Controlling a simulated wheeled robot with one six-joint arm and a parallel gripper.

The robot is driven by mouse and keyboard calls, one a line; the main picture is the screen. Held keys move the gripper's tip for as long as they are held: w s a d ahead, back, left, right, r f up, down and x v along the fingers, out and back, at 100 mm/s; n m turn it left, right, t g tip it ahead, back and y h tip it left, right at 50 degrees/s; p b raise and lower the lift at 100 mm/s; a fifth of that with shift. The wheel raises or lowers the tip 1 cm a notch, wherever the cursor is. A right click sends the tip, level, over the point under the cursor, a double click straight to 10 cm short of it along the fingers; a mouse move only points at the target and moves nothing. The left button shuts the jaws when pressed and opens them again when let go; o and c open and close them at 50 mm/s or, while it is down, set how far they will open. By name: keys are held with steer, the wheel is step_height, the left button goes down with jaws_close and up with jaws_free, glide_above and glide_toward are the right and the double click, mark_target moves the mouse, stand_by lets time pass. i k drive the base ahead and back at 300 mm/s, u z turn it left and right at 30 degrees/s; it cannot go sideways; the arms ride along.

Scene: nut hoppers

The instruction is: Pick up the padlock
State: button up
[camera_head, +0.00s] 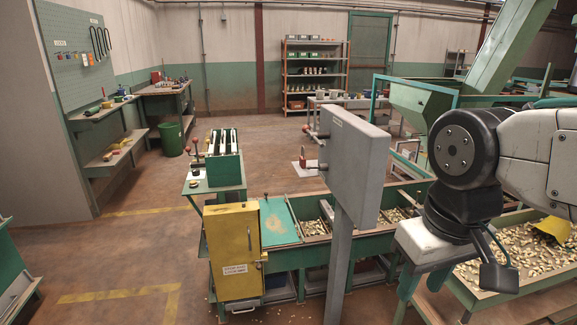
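A small reddish-brown thing (302,161) with what looks like a shackle on top stands near the middle of the picture, on a pale plate just left of the grey box. It looks like the padlock, but it is too small to be sure. My gripper (423,286) hangs at the lower right, pointing down, with its two green fingers apart. I see nothing between them. It is well to the right of the padlock-like thing and nearer to me, with the grey box between them in the picture.
A grey box (355,165) on a post stands in front of the green nut hoppers (345,247). A yellow cabinet (233,248) stands at their left end. A pegboard (80,50) with small coloured items hangs at the far left. The floor at left is mostly clear.

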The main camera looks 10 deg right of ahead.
mark_target(302, 160)
steer(key=u, duration=1.4)
steer(key=i, duration=2.35)
steer(key=z, duration=3.2)
steer(key=i, duration=0.5)
